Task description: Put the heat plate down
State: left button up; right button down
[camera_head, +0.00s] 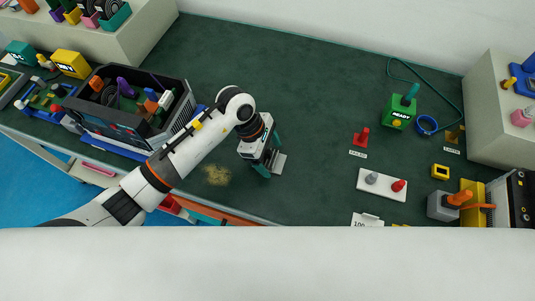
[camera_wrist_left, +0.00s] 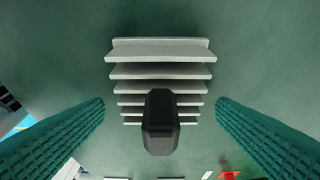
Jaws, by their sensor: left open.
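The heat plate (camera_wrist_left: 160,72) is a light grey finned block with a black handle (camera_wrist_left: 160,122), in the middle of the left wrist view. In the head view a grey edge of the heat plate (camera_head: 279,164) shows beside my left gripper (camera_head: 269,157), low over the green mat. My left gripper is open. Its two teal ribbed fingers stand on either side of the black handle, with a gap on both sides. The plate appears to lie on the mat, though its underside is hidden. My right gripper is not in view.
The green mat (camera_head: 300,75) is clear behind the gripper. A dark open case (camera_head: 155,130) with parts stands at left, and a sandy patch (camera_head: 216,175) lies near the gripper. To the right are a white tray (camera_head: 382,192), a red peg piece (camera_head: 361,138) and a green READY block (camera_head: 400,113).

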pick_arm(q)
jog(key=shift+d+f, duration=0.1)
jog(key=shift+f, duration=0.2)
jog(key=shift+r, duration=0.1)
jog(key=c, duration=1.3)
